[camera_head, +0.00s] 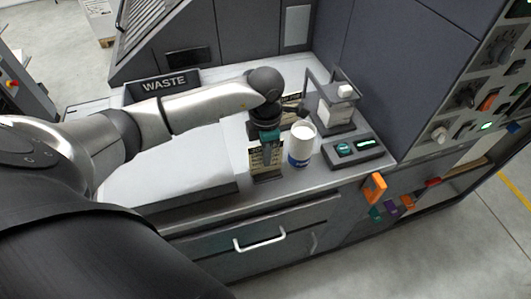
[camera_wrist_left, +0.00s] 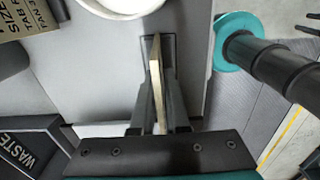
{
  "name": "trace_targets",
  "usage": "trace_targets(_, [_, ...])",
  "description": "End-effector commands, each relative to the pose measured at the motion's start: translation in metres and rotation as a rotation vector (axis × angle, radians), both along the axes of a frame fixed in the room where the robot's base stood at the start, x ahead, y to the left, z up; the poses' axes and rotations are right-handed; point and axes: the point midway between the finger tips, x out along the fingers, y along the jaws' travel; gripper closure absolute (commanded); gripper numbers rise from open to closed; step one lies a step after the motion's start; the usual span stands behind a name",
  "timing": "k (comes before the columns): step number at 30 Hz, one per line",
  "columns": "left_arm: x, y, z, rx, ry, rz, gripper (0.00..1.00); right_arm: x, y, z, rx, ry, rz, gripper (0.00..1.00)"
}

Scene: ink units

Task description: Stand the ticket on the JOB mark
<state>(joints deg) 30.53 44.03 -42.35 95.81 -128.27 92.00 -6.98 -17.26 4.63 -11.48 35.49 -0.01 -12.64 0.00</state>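The ticket (camera_head: 257,161) is a beige card with dark print, upright, at the counter's front edge. My left gripper (camera_head: 268,150) comes down on it from above. The left wrist view shows the ticket (camera_wrist_left: 156,75) edge-on between the two dark fingers of the left gripper (camera_wrist_left: 159,85), which look closed on it. A dark rectangular mark (camera_wrist_left: 170,45) lies under the ticket's far end; its lettering is not readable. I cannot tell whether the ticket's lower edge touches the counter. My right gripper is in neither view.
A white tub (camera_head: 301,143) with a blue band stands close right of the ticket. Behind are another printed card (camera_head: 292,98) and a bottle stand (camera_head: 336,112). A WASTE bin (camera_head: 163,86) stands back left.

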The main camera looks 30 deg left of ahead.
Motion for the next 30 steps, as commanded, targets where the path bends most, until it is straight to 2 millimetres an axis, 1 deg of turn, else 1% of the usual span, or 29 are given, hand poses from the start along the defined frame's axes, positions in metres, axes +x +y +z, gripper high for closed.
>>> trace_targets(1, [0.0,0.0,0.0,0.0,0.0,0.0,0.81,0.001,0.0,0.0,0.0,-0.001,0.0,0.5])
trace_targets(6, [0.0,0.0,0.0,0.001,0.001,0.0,0.63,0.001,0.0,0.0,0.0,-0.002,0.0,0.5])
trace_targets(13, [0.0,0.0,0.001,0.001,0.001,0.0,0.63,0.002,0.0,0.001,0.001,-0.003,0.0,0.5])
trace_targets(17, [0.0,0.0,0.007,0.001,-0.001,0.0,0.63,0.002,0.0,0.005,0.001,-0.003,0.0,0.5])
trace_targets(20, [0.002,0.001,0.023,0.001,-0.005,-0.001,0.63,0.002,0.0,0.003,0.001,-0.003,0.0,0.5])
trace_targets(27, [0.001,0.0,0.076,0.001,-0.006,-0.001,0.63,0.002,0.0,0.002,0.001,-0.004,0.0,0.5])
trace_targets(30, [0.001,0.001,0.095,0.001,-0.005,0.001,0.63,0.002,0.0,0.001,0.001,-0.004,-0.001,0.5])
